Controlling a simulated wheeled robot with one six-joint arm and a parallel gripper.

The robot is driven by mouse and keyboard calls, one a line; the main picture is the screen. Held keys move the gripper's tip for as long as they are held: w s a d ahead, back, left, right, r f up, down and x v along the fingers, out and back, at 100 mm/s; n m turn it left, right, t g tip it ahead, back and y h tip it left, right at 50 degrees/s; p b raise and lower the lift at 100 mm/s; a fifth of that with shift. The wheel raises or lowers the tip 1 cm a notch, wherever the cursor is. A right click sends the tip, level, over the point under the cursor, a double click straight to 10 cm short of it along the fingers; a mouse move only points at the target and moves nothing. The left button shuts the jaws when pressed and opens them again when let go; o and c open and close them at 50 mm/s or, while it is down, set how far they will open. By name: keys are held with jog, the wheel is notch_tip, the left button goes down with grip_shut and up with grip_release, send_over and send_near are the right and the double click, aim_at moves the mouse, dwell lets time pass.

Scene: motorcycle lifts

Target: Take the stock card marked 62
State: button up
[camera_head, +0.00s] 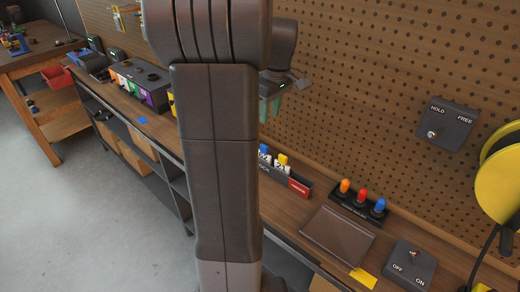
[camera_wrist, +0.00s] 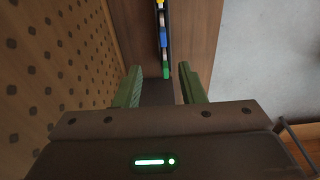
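A dark card rack (camera_head: 272,174) stands on the bench, partly hidden by my arm in the head view. The wrist view shows the rack's cards edge-on from above: a yellow one, a blue one (camera_wrist: 163,36) and a green one (camera_wrist: 165,71). My gripper (camera_wrist: 160,68) is open and empty, with the card row ahead between its fingers. In the head view my gripper (camera_head: 272,103) hangs above the bench near the pegboard.
Right of the rack are a block with orange, red and blue knobs (camera_head: 361,196), a dark flat panel (camera_head: 338,236), an OFF/ON switch (camera_head: 407,265) and a yellow tag (camera_head: 363,278). A HOLD/FREE switch box (camera_head: 447,124) and yellow reel (camera_head: 499,178) are by the pegboard (camera_head: 365,80).

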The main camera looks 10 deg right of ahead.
jog(key=f, duration=0.8)
jog(key=shift+w+a, duration=0.4)
jog(key=shift+a+f+p, duration=0.15)
jog(key=shift+f+p, duration=0.2)
jog(key=shift+f, duration=1.05)
jog(key=shift+a+f+p, duration=0.15)
jog(key=shift+f+p, duration=0.15)
jog(key=shift+f, duration=1.05)
grip_shut()
